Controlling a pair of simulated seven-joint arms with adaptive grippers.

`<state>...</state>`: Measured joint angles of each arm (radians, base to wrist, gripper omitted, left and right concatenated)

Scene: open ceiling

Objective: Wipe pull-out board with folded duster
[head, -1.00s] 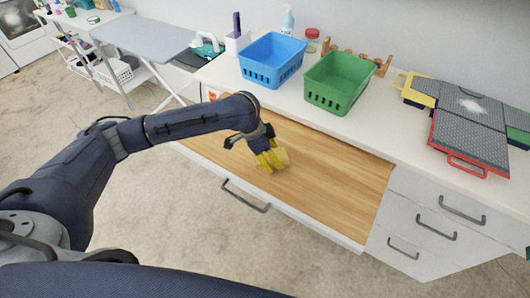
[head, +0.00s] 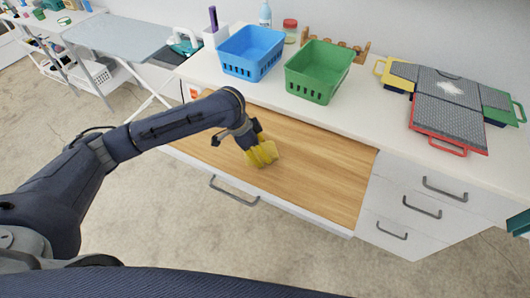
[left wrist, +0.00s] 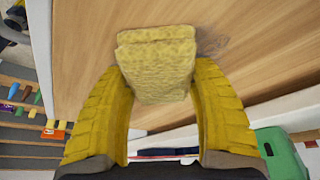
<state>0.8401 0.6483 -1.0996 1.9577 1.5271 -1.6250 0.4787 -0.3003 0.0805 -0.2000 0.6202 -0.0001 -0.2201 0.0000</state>
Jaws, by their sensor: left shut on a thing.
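The pull-out board (head: 315,180) is a wood-toned surface standing out below the white counter. My left gripper (head: 254,143) is over the board's left-middle part, with its fingers pointing down. It is shut on the folded duster (head: 267,154), a yellow fluffy pad that appears to rest on the board. In the left wrist view the duster (left wrist: 158,62) sits between the two yellow ridged fingers, and a dark grey smudge (left wrist: 232,45) lies on the wood beside it. My right gripper is not in view.
A blue basket (head: 252,54) and a green basket (head: 320,72) stand on the counter (head: 375,110) behind the board. Grey panels with coloured handles (head: 447,115) lie at the right. Drawers (head: 425,206) are right of the board. The board's right half is clear.

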